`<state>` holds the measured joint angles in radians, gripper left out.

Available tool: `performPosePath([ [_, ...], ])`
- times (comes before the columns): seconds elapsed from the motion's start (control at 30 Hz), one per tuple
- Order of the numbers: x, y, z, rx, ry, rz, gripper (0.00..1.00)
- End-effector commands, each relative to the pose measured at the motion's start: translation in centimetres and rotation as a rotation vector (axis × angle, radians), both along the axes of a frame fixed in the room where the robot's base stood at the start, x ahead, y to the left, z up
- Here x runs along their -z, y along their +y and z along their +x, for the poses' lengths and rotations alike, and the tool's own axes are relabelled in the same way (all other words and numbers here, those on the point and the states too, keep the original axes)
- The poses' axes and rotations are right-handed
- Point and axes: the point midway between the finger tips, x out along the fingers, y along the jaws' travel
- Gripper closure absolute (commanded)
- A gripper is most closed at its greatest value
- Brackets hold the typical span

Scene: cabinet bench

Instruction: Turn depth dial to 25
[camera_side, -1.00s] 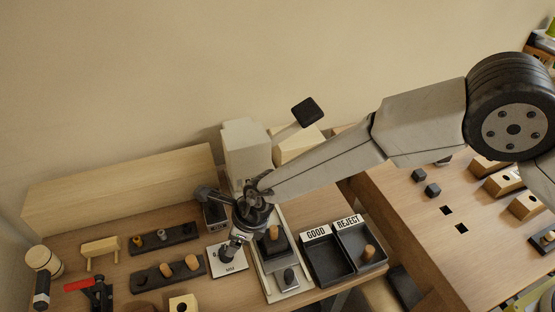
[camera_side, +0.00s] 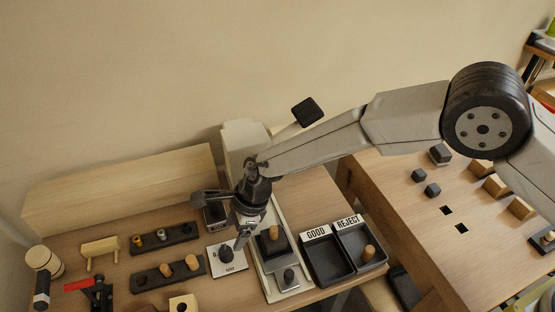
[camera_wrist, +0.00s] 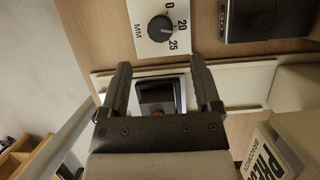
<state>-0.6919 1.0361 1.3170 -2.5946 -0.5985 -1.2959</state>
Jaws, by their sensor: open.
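The depth dial is a round black knob (camera_side: 226,254) on a white plate (camera_side: 237,265), seen in the side view. In the wrist view the knob (camera_wrist: 159,28) sits on its plate beside the marks 0, 20, 25 and MM. A small pale pointer mark shows on the knob's right side, towards 20 and 25; I cannot tell its exact reading. My gripper (camera_side: 240,243) is above the bench just right of the knob. In the wrist view my gripper (camera_wrist: 160,66) is open, its two fingers apart with nothing gripped, and the knob lies beyond the fingertips.
A press with a pale column (camera_side: 243,140) and a lever with a black knob (camera_side: 305,110) stands behind my gripper. The GOOD and REJECT trays (camera_side: 318,262) are to the right. Dark racks with pegs (camera_side: 168,273) lie to the left. A dark box (camera_wrist: 265,20) is near the dial.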

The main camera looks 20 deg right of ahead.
Motion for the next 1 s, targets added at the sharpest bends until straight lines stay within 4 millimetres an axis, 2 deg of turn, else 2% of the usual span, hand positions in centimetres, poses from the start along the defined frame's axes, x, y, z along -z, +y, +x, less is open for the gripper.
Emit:
performPosePath([
  [0.37,1.0,0.5,0.0,0.001,-0.001,0.000,0.19],
  [1.0,6.5,2.8,0.0,0.001,-0.002,0.001,0.19],
])
